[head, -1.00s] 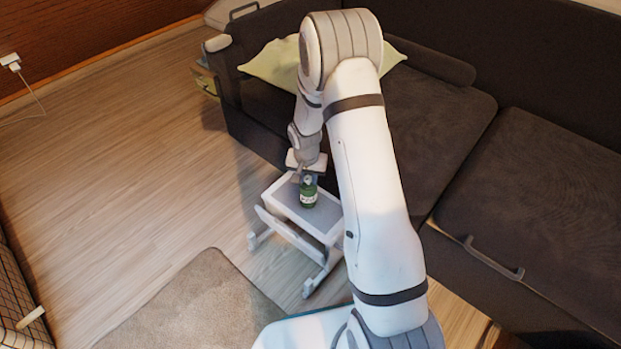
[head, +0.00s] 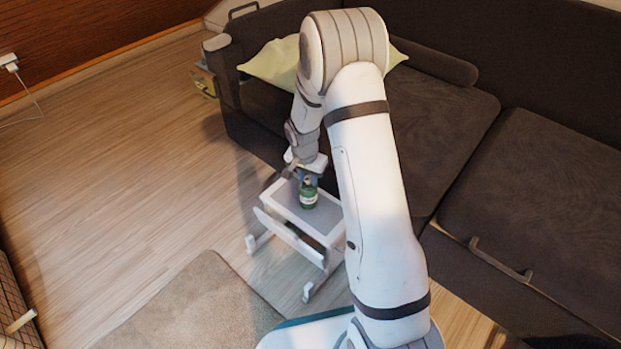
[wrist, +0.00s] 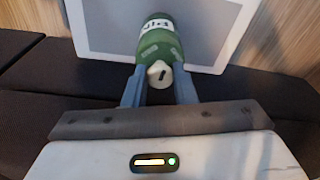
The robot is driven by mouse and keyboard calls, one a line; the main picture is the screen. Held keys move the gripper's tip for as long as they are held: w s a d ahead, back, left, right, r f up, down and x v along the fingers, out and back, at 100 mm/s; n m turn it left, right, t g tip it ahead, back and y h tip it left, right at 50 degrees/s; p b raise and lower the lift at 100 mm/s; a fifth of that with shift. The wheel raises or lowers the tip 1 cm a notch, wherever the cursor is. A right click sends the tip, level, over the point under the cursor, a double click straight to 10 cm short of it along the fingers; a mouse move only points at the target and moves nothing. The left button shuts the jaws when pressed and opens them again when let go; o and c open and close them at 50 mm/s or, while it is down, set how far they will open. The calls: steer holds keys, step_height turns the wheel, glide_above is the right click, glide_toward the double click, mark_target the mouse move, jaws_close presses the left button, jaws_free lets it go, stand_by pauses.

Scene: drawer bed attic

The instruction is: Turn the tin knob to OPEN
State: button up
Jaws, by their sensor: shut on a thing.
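The green tin (head: 308,194) with a white label stands on the small white side table (head: 330,238). In the wrist view the tin (wrist: 160,42) has a cream knob (wrist: 159,75) with a short dark mark on its face. My gripper (wrist: 159,80) has one grey finger on each side of the knob and is shut on it. The tin's body is just beyond the fingertips. In the head view my gripper (head: 303,172) is directly above the tin, and the knob is hidden. The word OPEN cannot be read in either view.
A dark sofa (head: 430,130) with a pale green pillow (head: 272,64) stands behind the table. A grey-brown rug (head: 190,310) lies in front. The wooden floor (head: 120,160) to the left is clear. The table top around the tin is otherwise bare.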

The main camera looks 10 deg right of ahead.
steer(key=shift+f+m+b, duration=0.15)
steer(key=shift+m+b, duration=0.8)
steer(key=shift+m, duration=0.05)
steer(key=shift+m+g+b, duration=0.3)
steer(key=shift+m+b, duration=0.55)
steer(key=shift+m, duration=0.35)
steer(key=m, duration=0.6)
steer(key=shift+g+h, duration=0.3)
steer(key=shift+g, duration=0.1)
steer(key=o, duration=0.9)
steer(key=shift+c, duration=0.2)
steer(key=shift+r, duration=0.2)
